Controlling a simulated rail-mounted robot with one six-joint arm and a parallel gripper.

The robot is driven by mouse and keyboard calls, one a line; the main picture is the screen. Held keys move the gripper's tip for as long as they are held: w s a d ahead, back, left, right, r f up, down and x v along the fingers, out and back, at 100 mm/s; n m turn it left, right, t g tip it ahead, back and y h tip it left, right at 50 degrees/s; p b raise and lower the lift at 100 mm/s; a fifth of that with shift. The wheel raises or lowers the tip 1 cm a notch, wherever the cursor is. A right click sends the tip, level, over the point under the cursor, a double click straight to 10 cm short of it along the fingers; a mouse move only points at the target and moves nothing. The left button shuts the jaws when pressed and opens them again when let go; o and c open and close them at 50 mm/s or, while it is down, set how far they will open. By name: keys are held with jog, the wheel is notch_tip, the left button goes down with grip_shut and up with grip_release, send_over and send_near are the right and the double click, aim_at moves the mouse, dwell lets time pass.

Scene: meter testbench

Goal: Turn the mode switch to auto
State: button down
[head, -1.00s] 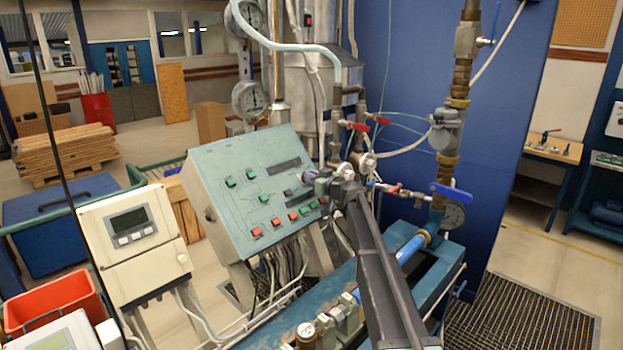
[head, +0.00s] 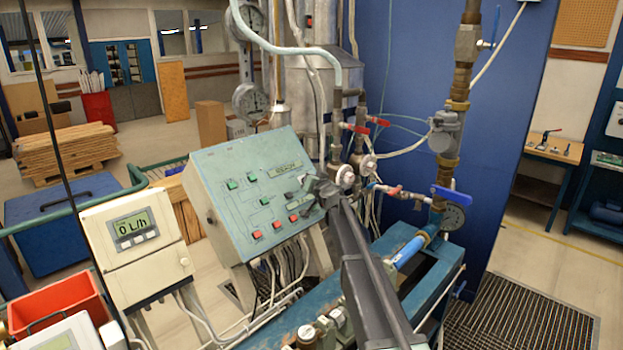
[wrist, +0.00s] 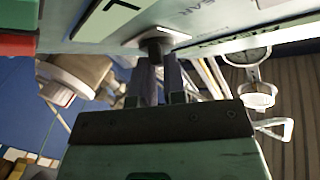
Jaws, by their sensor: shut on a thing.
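My gripper (head: 308,192) is at the panel's right edge and hides the mode switch in that view. In the wrist view the mode switch (wrist: 155,44) is a dark knob on a light plate, under the panel face with printed lettering. My gripper (wrist: 158,68) is shut on this knob with its two dark fingers. Which position the switch points to cannot be read.
A white flow meter (head: 133,228) left of the panel reads 0 L/h. Red-handled valves (head: 378,121) and pipes stand close behind my gripper. A blue-handled valve (head: 452,193) is to the right. The teal bench rail (head: 440,283) runs below my arm.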

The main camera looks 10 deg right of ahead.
jog(key=shift+a+m+h+p, duration=0.1)
jog(key=shift+m+h+p, duration=0.25)
jog(key=shift+m+h, duration=0.75)
jog(key=shift+m+g, duration=0.3)
jog(key=c, duration=1.2)
grip_release()
jog(key=shift+w, duration=0.1)
jog(key=s, duration=0.3)
jog(key=s+r+p, duration=0.1)
jog(key=s, duration=0.3)
jog(key=s+d, duration=0.1)
jog(key=s, duration=0.2)
jog(key=shift+s+d+r+p, duration=0.1)
jog(key=shift+s+r+p, duration=0.15)
jog(key=shift+s+p, duration=0.1)
